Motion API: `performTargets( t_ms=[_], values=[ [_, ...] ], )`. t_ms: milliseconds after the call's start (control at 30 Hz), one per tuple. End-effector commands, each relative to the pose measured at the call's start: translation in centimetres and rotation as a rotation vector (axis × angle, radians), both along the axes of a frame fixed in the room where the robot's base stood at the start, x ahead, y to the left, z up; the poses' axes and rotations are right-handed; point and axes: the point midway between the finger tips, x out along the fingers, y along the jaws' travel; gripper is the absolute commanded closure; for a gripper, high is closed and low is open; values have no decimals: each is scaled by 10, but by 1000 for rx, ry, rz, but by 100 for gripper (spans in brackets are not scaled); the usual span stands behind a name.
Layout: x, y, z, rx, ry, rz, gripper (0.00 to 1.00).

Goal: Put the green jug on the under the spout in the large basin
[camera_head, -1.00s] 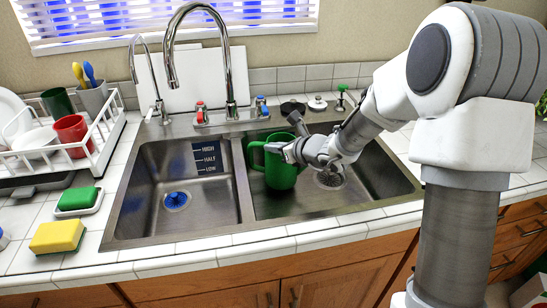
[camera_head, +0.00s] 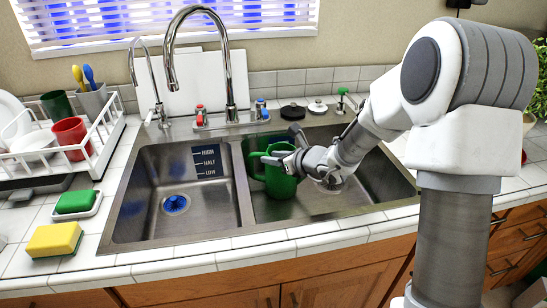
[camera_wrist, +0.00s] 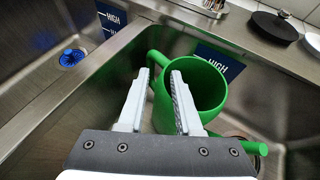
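The green jug (camera_head: 280,181) is upright in the right basin (camera_head: 335,212), near the divider. Its handle is towards the left; I cannot tell whether its base touches the basin floor. In the wrist view the jug (camera_wrist: 205,90) shows its open top, with its spout at the lower right. The chrome spout (camera_head: 170,80) of the tall tap hangs towards the left basin.
The left basin (camera_head: 130,215) is empty, with a blue drain (camera_head: 176,204) and a level label. A dish rack (camera_head: 100,150) stands at the left, with a green sponge (camera_head: 76,201) and a yellow sponge (camera_head: 55,239) in front. A divider separates the basins.

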Motion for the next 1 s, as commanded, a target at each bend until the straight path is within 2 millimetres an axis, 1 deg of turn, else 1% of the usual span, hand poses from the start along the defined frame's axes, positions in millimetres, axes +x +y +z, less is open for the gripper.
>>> performTargets(
  t_ms=[67, 167, 400, 600, 700, 867, 967, 1000],
  values=[
    [-2, -2, 3, 0, 0, -1, 67],
    [-11, -10, 10, -2, -1, -2, 67],
    [-48, -40, 34, -1, -1, -4, 67],
    [-72, -59, 49, -2, -1, -2, 67],
    [-79, -65, 53, 0, 0, -1, 67],
    [-84, -67, 55, -1, -1, 1, 67],
    [-89, -63, 61, -29, -22, 39, 67],
    [-94, -59, 65, -56, -40, 75, 67]
  ],
)
